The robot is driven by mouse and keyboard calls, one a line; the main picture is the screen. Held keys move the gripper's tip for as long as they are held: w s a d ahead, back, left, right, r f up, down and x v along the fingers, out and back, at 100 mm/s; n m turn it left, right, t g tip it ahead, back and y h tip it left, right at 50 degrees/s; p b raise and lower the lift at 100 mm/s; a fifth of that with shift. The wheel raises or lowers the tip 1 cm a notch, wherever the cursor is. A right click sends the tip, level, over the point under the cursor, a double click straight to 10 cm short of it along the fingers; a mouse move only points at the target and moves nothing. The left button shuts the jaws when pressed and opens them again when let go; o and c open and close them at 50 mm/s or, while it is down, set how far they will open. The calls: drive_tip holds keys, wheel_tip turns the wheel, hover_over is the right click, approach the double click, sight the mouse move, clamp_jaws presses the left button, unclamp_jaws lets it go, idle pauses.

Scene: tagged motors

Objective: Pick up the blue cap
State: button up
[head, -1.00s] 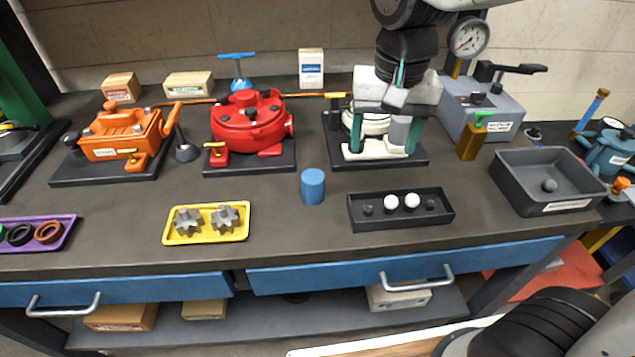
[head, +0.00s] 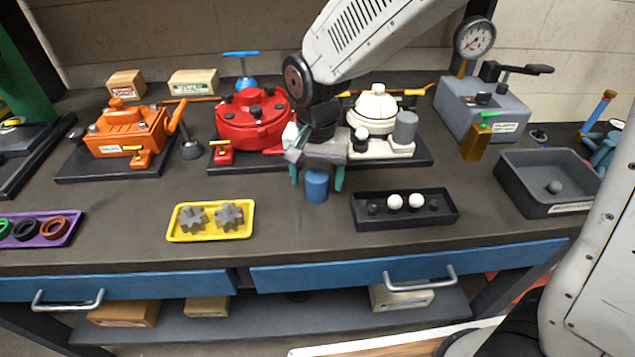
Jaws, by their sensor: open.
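The blue cap (head: 316,187) is a small upright blue cylinder on the dark bench top, between the yellow tray and the black tray. My gripper (head: 317,180) points down over it in the head view. Its two green fingers are open, one at the left and one at the right of the cap. The upper part of the cap lies between the fingers, as seen from here. I cannot tell whether either finger touches it.
A yellow tray (head: 174,225) with two grey gears lies to the left. A black tray (head: 385,221) with several balls lies close to the right. A red motor (head: 240,123) and a white motor (head: 376,112) stand behind. A grey bin (head: 520,196) is at the right.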

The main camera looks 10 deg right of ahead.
drive_tip(key=shift+f, duration=0.4)
drive_tip(key=c, duration=1.1)
drive_tip(key=shift+o, duration=0.2)
drive_tip(key=shift+r, duration=0.15)
